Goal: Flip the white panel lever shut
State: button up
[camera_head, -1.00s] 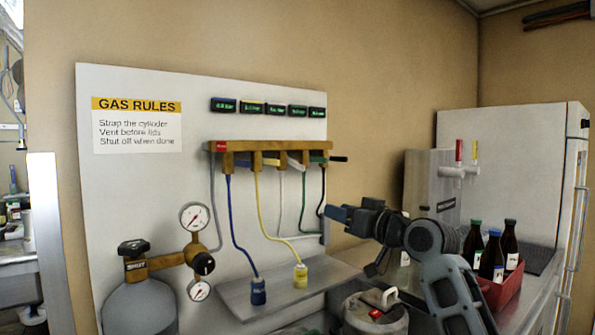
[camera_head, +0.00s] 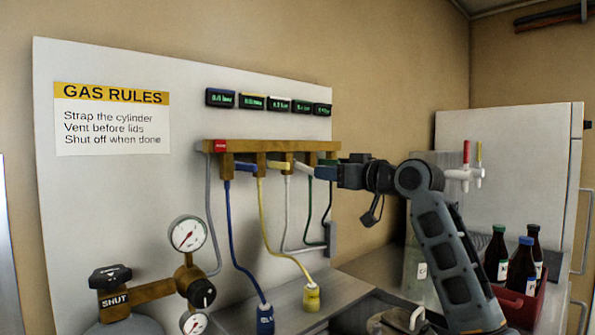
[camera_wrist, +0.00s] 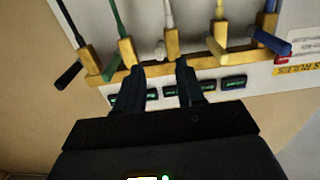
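The manifold (camera_head: 270,146) is a wooden-brown bar on the white panel, with a row of coloured levers. The white lever (camera_head: 303,167) sticks out just left of my gripper (camera_head: 324,173) in the head view. The green lever is largely hidden by my gripper in the head view.
Beside it are the yellow lever (camera_wrist: 217,47), blue lever (camera_wrist: 272,42) and black lever (camera_wrist: 68,75). Coloured hoses hang below the manifold. A gas cylinder valve (camera_head: 112,280) stands at left. A red crate of bottles (camera_head: 520,303) stands at right.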

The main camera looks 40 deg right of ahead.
aim_at(308, 170)
jog(key=shift+w+a+p, duration=0.15)
jog(key=shift+w+p, duration=0.4)
jog(key=shift+w, duration=3.4)
jog(key=shift+c, duration=0.4)
grip_shut()
